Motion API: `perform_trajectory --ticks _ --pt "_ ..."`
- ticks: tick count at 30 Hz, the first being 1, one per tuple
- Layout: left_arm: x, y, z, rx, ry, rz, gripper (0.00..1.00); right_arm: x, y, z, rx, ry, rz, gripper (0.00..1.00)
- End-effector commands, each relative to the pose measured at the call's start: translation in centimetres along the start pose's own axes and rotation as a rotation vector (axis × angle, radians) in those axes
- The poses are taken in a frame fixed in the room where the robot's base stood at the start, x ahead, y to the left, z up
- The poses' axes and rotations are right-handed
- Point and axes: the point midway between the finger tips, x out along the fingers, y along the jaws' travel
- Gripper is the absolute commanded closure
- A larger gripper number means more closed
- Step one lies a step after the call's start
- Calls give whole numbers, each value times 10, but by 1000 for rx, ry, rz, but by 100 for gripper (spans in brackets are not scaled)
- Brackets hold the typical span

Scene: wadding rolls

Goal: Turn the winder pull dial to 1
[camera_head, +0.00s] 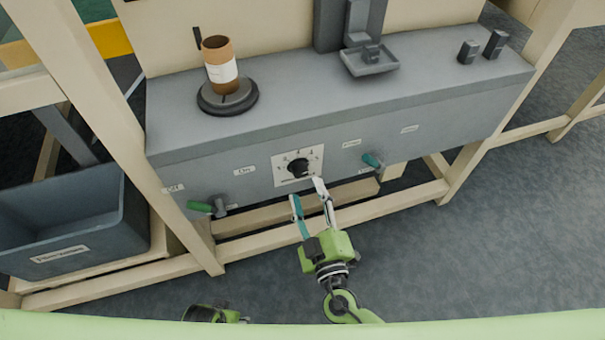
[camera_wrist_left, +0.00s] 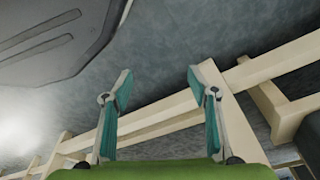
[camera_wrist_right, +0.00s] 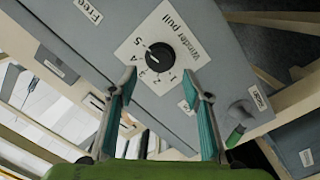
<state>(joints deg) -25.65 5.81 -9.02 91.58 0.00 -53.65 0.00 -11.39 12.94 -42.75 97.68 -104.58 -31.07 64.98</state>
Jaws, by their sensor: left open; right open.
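The winder pull dial is a black round knob (camera_head: 298,168) on a white square plate (camera_head: 283,178) on the front of the grey machine. The right wrist view shows the knob (camera_wrist_right: 159,57) close, with numbers around it and the label "winder pull". Which number its pointer faces is too small to tell surely. My right gripper (camera_head: 307,192) is open and empty, just in front of and below the plate, its fingers spread to either side with the knob beyond the tips. My left gripper (camera_wrist_left: 158,84) is open and empty, away from the machine, over the floor.
A brown roll (camera_head: 219,65) stands on a round base on the machine top. A grey bin (camera_head: 75,220) sits at left. Beige frame beams (camera_head: 290,213) run below the panel.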

Motion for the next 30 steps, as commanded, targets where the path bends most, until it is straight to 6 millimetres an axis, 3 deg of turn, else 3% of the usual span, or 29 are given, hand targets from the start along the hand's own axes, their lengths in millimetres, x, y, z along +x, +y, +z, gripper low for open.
perform_trajectory --ticks 3,9,21,22,26,30 --pt "8 1 8 1 -7 1 46 25 2 -1 0 0 2 55" --pt "16 1 15 3 -10 2 46 50 0 0 0 -1 0 55" --pt "19 1 18 3 -13 2 46 59 0 1 -1 -1 -1 55" --pt "19 1 18 3 -13 2 46 59 0 1 -1 -1 -1 58" --pt "19 1 18 3 -13 1 46 58 0 1 0 -1 -1 92" --pt "19 1 18 3 -13 1 46 58 -1 1 -1 -1 -1 94"
